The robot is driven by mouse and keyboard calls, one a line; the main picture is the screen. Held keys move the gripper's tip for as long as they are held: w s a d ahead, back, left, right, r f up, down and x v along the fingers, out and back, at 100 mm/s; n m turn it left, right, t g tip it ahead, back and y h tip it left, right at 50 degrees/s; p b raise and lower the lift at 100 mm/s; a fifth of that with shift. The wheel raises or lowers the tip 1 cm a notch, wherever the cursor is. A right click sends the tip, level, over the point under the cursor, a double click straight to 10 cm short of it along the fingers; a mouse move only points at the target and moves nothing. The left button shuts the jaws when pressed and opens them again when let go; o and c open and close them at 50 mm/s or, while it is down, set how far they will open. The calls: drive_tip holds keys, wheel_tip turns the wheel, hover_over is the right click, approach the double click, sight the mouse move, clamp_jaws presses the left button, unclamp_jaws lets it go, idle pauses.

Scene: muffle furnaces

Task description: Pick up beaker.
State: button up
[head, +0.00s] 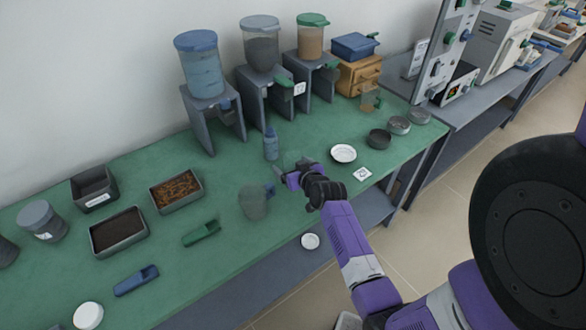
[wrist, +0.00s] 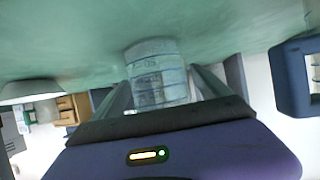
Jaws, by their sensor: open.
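A clear glass beaker with faint markings (wrist: 155,75) stands on the green bench between the two fingers of my gripper (wrist: 158,92) in the wrist view, where the picture is upside down. The fingers lie on either side of it; the jaws are open, and I cannot tell whether either finger touches the glass. In the head view my gripper (head: 287,177) is low over the bench. The beaker is hard to make out there, a faint clear shape (head: 292,157) just behind the jaws.
A translucent jug with a blue handle (head: 253,204) stands close to the left of my gripper. Hoppers on grey stands (head: 200,70) line the wall.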

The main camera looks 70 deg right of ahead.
drive_tip(key=shift+x, duration=0.8)
drive_tip(key=c, duration=1.4)
drive_tip(key=shift+c, duration=0.5)
drive_tip(key=shift+r, duration=0.15)
